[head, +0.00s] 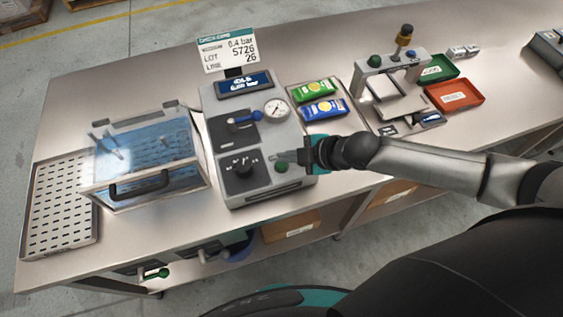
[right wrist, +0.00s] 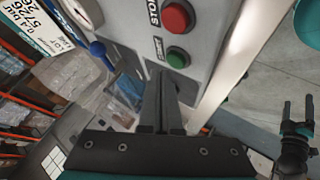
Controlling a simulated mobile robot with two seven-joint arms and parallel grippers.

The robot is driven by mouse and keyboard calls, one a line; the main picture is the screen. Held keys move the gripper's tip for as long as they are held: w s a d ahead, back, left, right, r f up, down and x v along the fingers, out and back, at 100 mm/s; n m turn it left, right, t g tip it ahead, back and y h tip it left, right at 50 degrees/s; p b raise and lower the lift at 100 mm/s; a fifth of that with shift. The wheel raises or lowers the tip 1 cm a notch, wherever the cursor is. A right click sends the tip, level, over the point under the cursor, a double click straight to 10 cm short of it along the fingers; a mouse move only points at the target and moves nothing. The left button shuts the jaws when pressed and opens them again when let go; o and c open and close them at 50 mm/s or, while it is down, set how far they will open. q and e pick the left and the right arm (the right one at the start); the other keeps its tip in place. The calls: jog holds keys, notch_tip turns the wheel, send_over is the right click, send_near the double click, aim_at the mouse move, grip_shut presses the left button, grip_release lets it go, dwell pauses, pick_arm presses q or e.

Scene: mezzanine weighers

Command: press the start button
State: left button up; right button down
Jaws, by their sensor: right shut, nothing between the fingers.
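The grey machine (head: 232,195) has a green button (head: 281,167) low on its right front. The right wrist view shows this green button (right wrist: 177,57) beside a red button (right wrist: 175,17) with a STOP label; the green one's label is hard to read. My right gripper (head: 274,157) is shut and empty, its fingertips at the machine's panel close to the green button. In the right wrist view its fingers (right wrist: 162,75) end just below the green button; contact cannot be told. My left gripper (right wrist: 297,103) shows at the right edge there, its two fingers apart.
A clear-lidded tank (head: 145,160) and a perforated tray (head: 60,205) stand left of the machine. Green and blue packets (head: 322,108) lie on a tray behind my right gripper. A press stand (head: 392,65) and a red bin (head: 455,97) are further right. The front bench edge is close.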

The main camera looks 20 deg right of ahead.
aim_at(286, 166)
jog(key=shift+f, duration=0.15)
dwell(0.3)
jog(key=shift+f, duration=0.3)
jog(key=shift+f+b, duration=0.45)
jog(key=shift+b, duration=0.1)
dwell(0.4)
dwell(0.4)
jog(key=shift+r+p, duration=0.85)
jog(key=shift+p, duration=0.05)
notch_tip(286, 166, up, 5)
jog(key=p, duration=0.5)
jog(key=shift+r, duration=0.1)
